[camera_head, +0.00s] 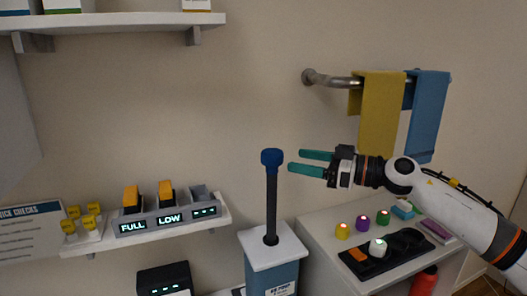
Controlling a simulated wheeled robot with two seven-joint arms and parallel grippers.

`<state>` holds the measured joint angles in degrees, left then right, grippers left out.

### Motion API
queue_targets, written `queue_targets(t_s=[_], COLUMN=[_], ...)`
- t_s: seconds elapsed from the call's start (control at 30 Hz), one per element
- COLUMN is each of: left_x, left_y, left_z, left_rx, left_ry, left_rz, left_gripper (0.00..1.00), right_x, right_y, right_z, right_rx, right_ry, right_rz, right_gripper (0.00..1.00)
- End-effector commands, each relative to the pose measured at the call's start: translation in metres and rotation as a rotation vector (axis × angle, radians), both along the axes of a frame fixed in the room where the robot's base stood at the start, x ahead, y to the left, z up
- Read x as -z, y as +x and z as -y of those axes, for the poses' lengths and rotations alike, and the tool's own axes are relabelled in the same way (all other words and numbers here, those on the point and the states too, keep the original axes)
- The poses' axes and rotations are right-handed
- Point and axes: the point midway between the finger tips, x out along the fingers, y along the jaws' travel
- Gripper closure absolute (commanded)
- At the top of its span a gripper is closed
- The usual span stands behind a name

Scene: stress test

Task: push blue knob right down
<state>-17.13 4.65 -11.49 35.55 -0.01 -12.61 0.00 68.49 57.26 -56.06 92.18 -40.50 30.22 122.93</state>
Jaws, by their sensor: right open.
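The blue knob (272,157) tops a dark upright rod (271,205). The rod rises from a white-topped blue box (273,252), and a long stretch of it shows above the lid. My right gripper (298,161) comes in from the right at about the knob's height. Its two green fingers are apart, with nothing seen between them. The fingertips are just right of the knob in the picture; I cannot tell the gap in depth. My left gripper is not in view.
A grey cabinet (335,222) at the right bears a black tray and several coloured items. Yellow (378,115) and blue (428,112) towels hang on a wall rail. A shelf at the left holds chargers (168,218) with displays. Wall space above the knob is clear.

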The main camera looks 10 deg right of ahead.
Motion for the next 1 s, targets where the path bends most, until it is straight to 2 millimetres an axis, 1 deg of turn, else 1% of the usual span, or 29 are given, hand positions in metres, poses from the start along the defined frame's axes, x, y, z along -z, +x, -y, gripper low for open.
queue_targets(t_s=[0.03, 0.2, 0.33, 0.47, 0.63, 0.9, 0.97, 1.0], left_x=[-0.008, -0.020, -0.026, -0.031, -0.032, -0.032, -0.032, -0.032], left_y=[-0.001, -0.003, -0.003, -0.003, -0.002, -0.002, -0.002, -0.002], left_z=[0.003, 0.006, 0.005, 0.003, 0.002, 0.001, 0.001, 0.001], left_rx=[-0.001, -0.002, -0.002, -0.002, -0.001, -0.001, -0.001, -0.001], left_ry=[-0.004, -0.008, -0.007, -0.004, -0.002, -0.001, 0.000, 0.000], left_rz=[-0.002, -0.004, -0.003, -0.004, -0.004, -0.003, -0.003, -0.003], left_gripper=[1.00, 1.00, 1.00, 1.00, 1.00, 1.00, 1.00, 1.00], right_x=[-0.005, -0.005, -0.004, -0.002, -0.001, -0.001, -0.001, -0.001], right_y=[0.005, 0.025, 0.038, 0.048, 0.053, 0.053, 0.053, 0.053], right_z=[-0.011, -0.040, -0.060, -0.073, -0.080, -0.081, -0.081, -0.081], right_rx=[-0.005, -0.004, -0.003, -0.002, -0.002, -0.001, -0.001, -0.001], right_ry=[0.002, 0.003, 0.002, 0.002, 0.001, 0.001, 0.001, 0.001], right_rz=[0.001, 0.001, 0.000, 0.002, 0.002, 0.003, 0.003, 0.003], right_gripper=[0.32, 0.32, 0.32, 0.32, 0.32, 0.32, 0.42, 0.49])
